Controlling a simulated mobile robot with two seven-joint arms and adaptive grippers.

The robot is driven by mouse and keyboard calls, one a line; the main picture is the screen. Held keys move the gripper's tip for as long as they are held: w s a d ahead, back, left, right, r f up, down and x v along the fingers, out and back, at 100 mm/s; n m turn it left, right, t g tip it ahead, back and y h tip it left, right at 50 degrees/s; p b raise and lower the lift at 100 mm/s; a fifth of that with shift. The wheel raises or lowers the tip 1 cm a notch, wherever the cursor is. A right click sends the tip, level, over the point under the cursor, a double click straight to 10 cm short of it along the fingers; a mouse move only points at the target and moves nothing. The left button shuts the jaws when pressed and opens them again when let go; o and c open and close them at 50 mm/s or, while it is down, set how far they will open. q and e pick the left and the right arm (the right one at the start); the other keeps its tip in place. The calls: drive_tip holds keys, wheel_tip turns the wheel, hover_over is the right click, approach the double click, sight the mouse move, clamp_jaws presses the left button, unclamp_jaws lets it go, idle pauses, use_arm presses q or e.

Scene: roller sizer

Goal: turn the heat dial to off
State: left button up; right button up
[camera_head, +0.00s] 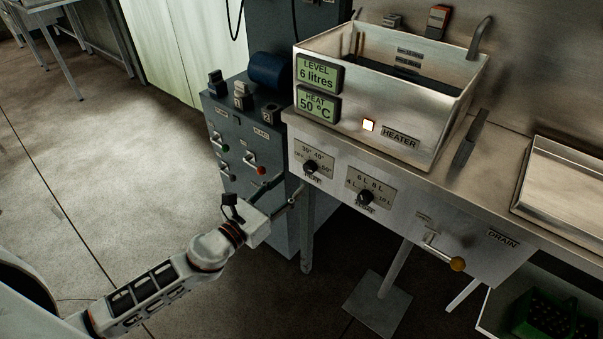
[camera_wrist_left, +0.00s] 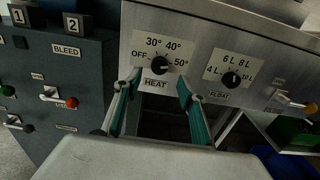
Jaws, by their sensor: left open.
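The heat dial (camera_head: 310,167) is a black knob on the metal front panel, with OFF, 30°, 40° and 50° marked around it. In the left wrist view the heat dial (camera_wrist_left: 159,65) appears to point toward 50°, though its mark is small. The heat display (camera_head: 317,104) reads 50 °C, and the heater light (camera_head: 368,125) is lit. My left gripper (camera_head: 291,187) is open and empty in front of and below the dial. In the wrist view its fingertips (camera_wrist_left: 159,78) stand either side of the dial, apparently without touching it. My right gripper is not in view.
The float dial (camera_head: 365,197) sits right of the heat dial, and the drain lever (camera_head: 443,254) farther right. A dark cabinet (camera_head: 247,187) with red- and green-tipped levers stands left, close to my gripper. A metal tank (camera_head: 391,112) sits above the panel.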

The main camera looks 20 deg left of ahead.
sight(307, 169)
use_arm(q)
drive_tip(key=x, duration=0.7)
drive_tip(key=shift+s, duration=0.1)
drive_tip(key=c, duration=1.1)
